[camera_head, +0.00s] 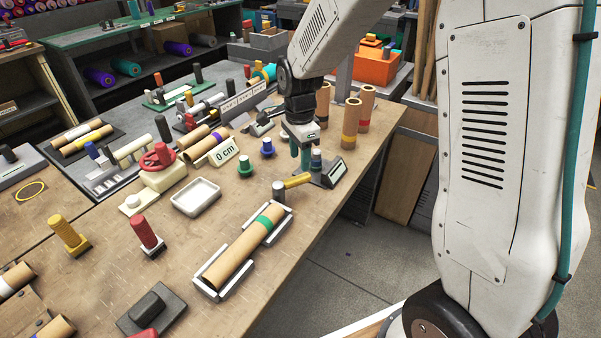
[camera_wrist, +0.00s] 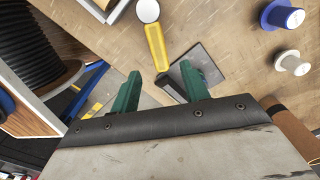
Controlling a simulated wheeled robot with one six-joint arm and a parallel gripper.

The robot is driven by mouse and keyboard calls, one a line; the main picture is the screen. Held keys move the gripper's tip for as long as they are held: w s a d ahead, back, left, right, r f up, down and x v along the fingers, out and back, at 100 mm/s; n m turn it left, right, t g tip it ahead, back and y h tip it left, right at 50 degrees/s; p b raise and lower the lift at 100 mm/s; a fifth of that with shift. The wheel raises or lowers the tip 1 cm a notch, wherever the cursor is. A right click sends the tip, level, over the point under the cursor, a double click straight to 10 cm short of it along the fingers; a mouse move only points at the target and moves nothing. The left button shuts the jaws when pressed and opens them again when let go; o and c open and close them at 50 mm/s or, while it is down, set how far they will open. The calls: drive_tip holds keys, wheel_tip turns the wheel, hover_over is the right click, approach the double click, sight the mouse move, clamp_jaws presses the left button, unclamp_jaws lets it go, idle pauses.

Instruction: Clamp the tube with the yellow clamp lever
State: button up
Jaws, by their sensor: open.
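The cardboard tube (camera_head: 235,260) with a green band lies in a pale cradle (camera_head: 209,287) at the front of the bench in the head view. The yellow clamp lever (camera_head: 297,181) lies low beyond the cradle, near the bench's right edge, with a grey knob at its near end and a dark grey base (camera_head: 336,172). My gripper (camera_head: 301,160) is above the lever, pointing down. In the wrist view my gripper (camera_wrist: 160,69) is open, its green fingers apart, and the yellow lever (camera_wrist: 156,46) shows ahead between them. I see no contact.
Green (camera_head: 245,166) and blue (camera_head: 267,148) pegs stand left of my gripper. A white tray (camera_head: 196,197), a red post (camera_head: 147,234) and a yellow post (camera_head: 66,233) are farther left.

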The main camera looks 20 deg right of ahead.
sight(300, 176)
wheel_tip(300, 176, down, 6)
drive_tip(key=shift+f, duration=0.2)
drive_tip(key=shift+c, duration=0.3)
clamp_jaws()
